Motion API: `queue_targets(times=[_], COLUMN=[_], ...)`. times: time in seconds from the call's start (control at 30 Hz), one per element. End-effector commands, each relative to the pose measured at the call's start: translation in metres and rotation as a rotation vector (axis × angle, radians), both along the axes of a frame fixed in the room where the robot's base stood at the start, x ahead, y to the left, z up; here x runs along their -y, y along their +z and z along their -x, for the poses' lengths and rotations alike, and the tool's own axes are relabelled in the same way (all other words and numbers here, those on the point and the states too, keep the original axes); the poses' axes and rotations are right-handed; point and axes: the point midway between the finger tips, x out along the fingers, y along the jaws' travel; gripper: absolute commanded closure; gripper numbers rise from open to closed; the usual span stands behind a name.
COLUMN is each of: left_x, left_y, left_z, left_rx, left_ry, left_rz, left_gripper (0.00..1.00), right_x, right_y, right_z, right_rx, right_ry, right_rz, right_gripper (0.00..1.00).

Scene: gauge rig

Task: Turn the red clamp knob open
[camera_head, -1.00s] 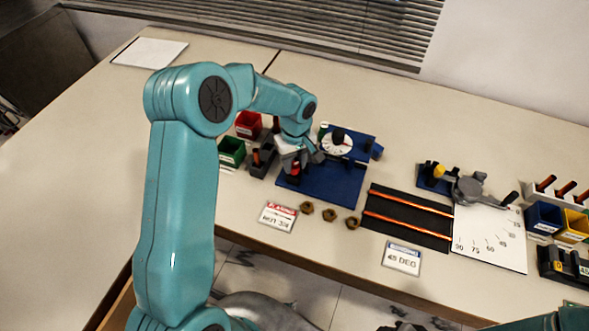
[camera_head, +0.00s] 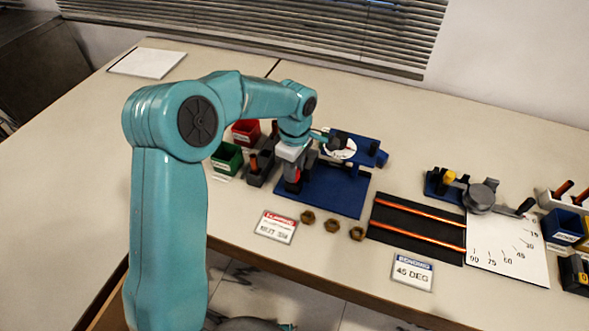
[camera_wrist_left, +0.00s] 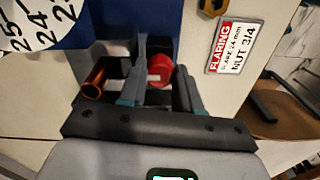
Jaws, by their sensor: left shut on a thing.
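The red clamp knob (camera_wrist_left: 160,69) sits between the two fingers of my left gripper (camera_wrist_left: 161,82) in the left wrist view. The fingers are shut on its sides. In the head view my left gripper (camera_head: 294,174) points down at the left part of the blue flaring rig (camera_head: 335,194). The knob is mostly hidden there. A copper tube end (camera_wrist_left: 95,78) shows beside the left finger in the wrist view. My right gripper is not in view.
Green (camera_head: 227,158) and red (camera_head: 245,133) bins stand left of the gripper. Several brass nuts (camera_head: 331,226) and a flaring card (camera_head: 276,227) lie in front. A black mat (camera_head: 417,230) with copper tubes and a bender (camera_head: 480,197) are to the right.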

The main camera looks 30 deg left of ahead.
Motion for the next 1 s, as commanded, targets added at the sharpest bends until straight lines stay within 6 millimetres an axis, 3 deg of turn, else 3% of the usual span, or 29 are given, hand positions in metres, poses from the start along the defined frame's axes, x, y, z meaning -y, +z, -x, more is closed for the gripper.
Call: queue_targets(times=[0.47, 0.5, 0.83, 1.0], left_x=[-0.004, -0.004, -0.002, -0.001], left_y=[0.001, 0.001, 0.001, 0.004], left_z=[0.0, 0.0, 0.0, 0.0], left_rx=[0.0, 0.0, 0.001, 0.0], left_ry=[0.015, 0.015, 0.01, -0.087], left_rz=[-0.006, -0.006, -0.003, -0.001], left_gripper=[0.97, 0.57, 0.56, 0.56], right_x=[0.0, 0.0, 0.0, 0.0], right_y=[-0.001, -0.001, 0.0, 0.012], right_z=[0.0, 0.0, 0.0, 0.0], right_rx=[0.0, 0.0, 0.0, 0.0], right_ry=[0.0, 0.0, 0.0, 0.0], right_rz=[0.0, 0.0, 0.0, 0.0], right_gripper=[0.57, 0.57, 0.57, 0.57])
